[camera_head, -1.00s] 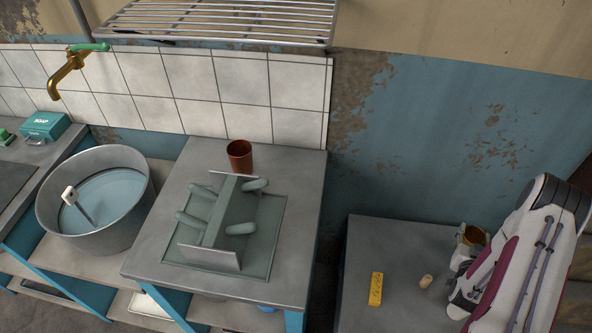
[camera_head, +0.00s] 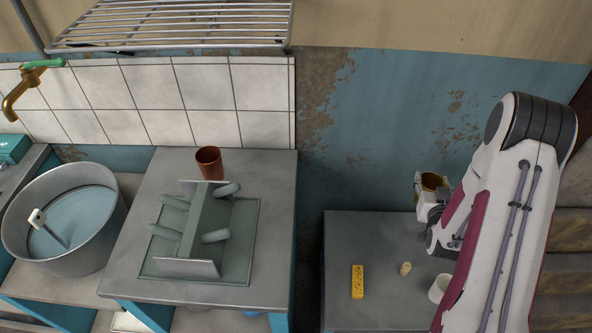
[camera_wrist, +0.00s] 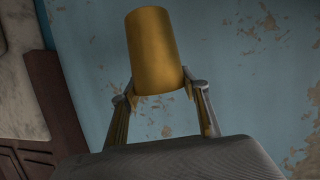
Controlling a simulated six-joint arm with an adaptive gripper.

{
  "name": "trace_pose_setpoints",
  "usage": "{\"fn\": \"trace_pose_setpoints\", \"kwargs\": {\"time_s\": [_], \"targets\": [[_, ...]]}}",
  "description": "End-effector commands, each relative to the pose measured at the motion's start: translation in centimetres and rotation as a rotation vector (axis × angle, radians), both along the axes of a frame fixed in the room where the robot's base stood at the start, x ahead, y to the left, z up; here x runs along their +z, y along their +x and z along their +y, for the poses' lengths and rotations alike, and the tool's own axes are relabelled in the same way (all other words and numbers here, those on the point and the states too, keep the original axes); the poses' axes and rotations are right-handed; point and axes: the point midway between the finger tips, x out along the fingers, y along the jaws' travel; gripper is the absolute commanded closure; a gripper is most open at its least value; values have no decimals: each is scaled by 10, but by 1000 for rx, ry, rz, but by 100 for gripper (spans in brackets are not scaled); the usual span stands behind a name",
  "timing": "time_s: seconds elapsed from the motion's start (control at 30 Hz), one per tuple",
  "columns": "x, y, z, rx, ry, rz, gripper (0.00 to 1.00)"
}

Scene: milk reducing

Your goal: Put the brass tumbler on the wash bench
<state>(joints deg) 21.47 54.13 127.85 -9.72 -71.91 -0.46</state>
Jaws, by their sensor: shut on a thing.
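The brass tumbler (camera_head: 433,181) is in my gripper (camera_head: 424,196), held above the grey side table at the right. In the wrist view the tumbler (camera_wrist: 154,48) is tilted, with the two fingers shut on either side of its lower end. The grey-topped bench (camera_head: 135,245) stands at centre left. It carries a green rack with upright end plates (camera_head: 192,268) and several rounded pegs. A copper-brown tumbler (camera_head: 209,165) stands behind the rack. My gripper is well to the right of this bench.
A metal tub of water (camera_head: 62,258) with a handled tool stands left of the bench. The side table (camera_head: 350,230) holds a yellow block (camera_head: 357,281), a small tan cork-like piece (camera_head: 405,269) and a white cup (camera_head: 440,287). A wire shelf (camera_head: 170,25) hangs above. A gap separates bench and table.

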Motion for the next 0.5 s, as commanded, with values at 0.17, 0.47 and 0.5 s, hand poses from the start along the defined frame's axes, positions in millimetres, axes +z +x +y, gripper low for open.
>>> {"fn": "trace_pose_setpoints", "kwargs": {"time_s": [0.17, 0.47, 0.5], "targets": [[29, 5, 16, 31, 0, -3, 89], [74, 10, 41, 78, -2, -4, 89], [81, 11, 44, 85, -2, -5, 89]]}}
